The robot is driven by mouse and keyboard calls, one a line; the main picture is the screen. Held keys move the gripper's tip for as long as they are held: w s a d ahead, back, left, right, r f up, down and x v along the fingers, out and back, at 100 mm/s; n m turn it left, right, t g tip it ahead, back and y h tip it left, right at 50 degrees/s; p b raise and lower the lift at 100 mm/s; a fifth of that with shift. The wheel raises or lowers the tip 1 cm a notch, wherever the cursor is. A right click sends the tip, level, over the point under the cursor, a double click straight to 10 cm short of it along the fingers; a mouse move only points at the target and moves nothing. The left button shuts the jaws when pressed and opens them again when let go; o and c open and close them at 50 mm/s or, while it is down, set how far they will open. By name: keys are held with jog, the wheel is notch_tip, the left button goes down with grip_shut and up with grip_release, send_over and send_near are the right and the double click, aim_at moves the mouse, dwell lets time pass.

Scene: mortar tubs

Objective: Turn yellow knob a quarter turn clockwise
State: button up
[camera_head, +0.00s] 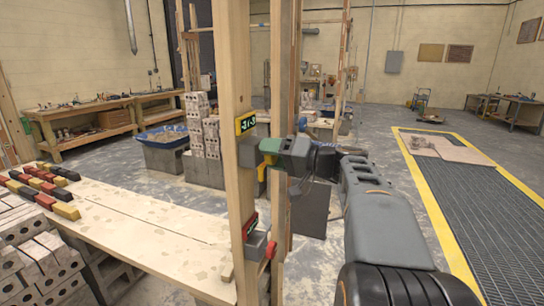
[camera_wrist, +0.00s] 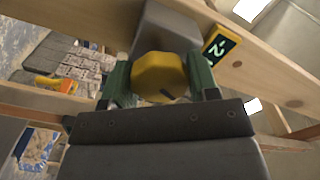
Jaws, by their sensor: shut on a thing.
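The yellow knob (camera_wrist: 159,76) sits between the two green fingers of my gripper (camera_wrist: 160,82) in the wrist view, on a grey box (camera_wrist: 172,35) fixed to a wooden post. A dark mark shows near the knob's lower right edge. My gripper is shut on the knob. In the head view my gripper (camera_head: 268,152) reaches from the right to the grey box (camera_head: 248,152) on the post (camera_head: 238,80). A yellow part hangs just below the gripper there; I cannot tell whether it is the knob. A yellow-edged sign (camera_head: 245,123) is above the box.
A second grey box (camera_head: 255,245) with a red handle (camera_head: 270,250) is lower on the post. A plank table (camera_head: 150,215) with coloured blocks stands at left, beside stacked bricks (camera_head: 35,260). A yellow-bordered grating (camera_head: 460,210) lies on the floor at right.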

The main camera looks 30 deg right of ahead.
jog(key=m+p, duration=0.1)
jog(key=m, duration=0.5)
jog(key=shift+r+m+p, duration=0.1)
jog(key=shift+m+p, duration=0.2)
jog(key=m+p, duration=0.1)
jog(key=m, duration=0.2)
jog(key=shift+p, duration=0.35)
jog(key=shift+m+p, duration=0.75)
jog(key=shift+m, duration=0.55)
jog(key=o, duration=0.9)
jog(key=b+v, duration=0.1)
jog(key=v, duration=1.3)
jog(key=shift+w, duration=0.1)
